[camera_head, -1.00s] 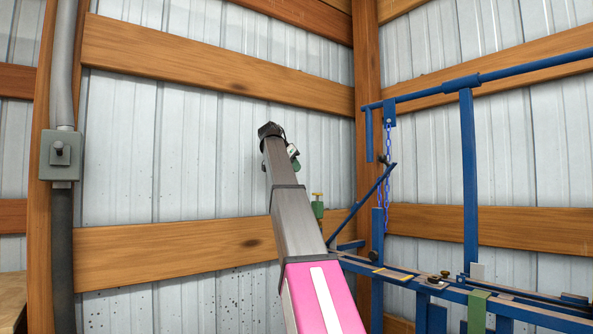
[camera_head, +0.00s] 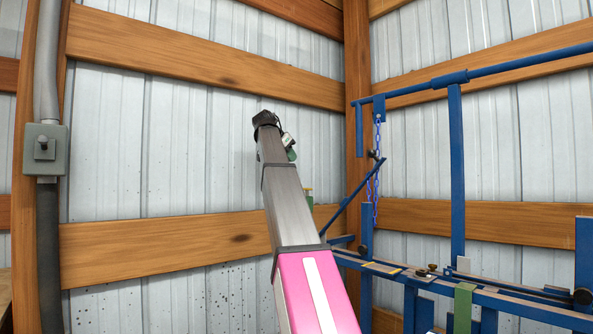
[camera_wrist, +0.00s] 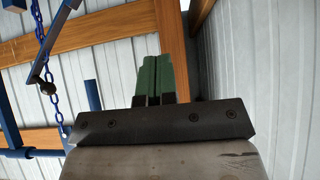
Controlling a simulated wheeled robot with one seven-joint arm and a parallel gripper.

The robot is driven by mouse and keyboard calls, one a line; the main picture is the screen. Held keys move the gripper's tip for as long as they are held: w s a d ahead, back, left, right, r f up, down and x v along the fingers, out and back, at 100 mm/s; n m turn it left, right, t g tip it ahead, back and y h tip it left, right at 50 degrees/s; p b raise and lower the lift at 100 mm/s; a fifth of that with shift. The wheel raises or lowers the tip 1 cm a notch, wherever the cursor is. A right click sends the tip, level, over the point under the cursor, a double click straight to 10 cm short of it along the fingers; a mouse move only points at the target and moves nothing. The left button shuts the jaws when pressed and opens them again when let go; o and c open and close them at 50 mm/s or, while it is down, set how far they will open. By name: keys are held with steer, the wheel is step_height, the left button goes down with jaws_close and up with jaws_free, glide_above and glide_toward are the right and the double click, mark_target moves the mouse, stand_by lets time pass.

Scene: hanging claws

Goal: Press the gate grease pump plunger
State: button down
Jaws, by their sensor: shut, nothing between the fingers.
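My gripper (camera_head: 290,147) is at the far end of my raised arm, above and slightly left of the pump in the picture. In the wrist view my gripper (camera_wrist: 158,58) has its two green fingers together with nothing between them. The pump cannot be made out in the wrist view, and I see no contact with it.
A blue metal gate frame (camera_head: 456,180) with a blue chain (camera_head: 376,170) stands to the right. Wooden rails (camera_head: 160,250) cross the corrugated wall. A grey switch box (camera_head: 45,149) and conduit are at the left. The space left of my arm is clear.

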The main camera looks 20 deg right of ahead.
glide_above(307, 189)
steer(key=a, duration=0.2)
step_height(307, 189, down, 6)
steer(key=shift+s+d+f, duration=0.1)
steer(key=shift+s+f, duration=0.05)
steer(key=shift+f, duration=0.9)
steer(key=shift+s+d+f, duration=0.1)
steer(key=shift+f, duration=0.95)
